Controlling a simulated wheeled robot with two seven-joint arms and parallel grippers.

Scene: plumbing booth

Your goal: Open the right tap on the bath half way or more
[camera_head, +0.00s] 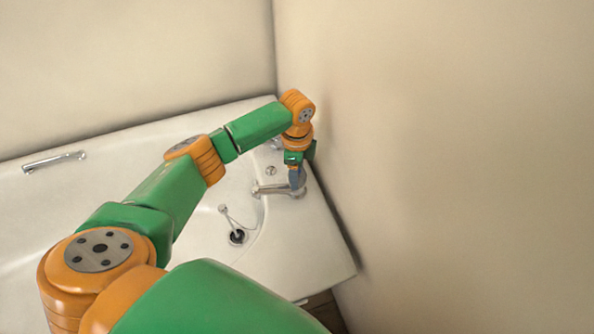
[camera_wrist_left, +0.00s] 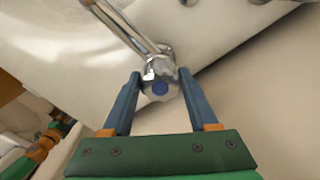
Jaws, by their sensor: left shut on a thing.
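The chrome tap under my left gripper stands on the rim at the right end of the white bath (camera_head: 310,245). Its spout (camera_head: 270,189) points left over the basin. In the left wrist view its round head (camera_wrist_left: 160,88) has a blue disc on top, and the spout (camera_wrist_left: 125,22) runs up and left. My left gripper (camera_head: 298,180) reaches down over this tap, and its blue fingers are shut on the tap head, one on each side. How far the tap is turned cannot be told. My right gripper is not in view.
Another chrome fitting (camera_head: 276,144) is partly hidden behind my left arm. A small round chrome fitting (camera_head: 271,171) sits between them. A plug on a chain (camera_head: 237,237) lies in the bath. A grab handle (camera_head: 54,161) is at left. The right wall (camera_head: 440,170) stands close beside the gripper.

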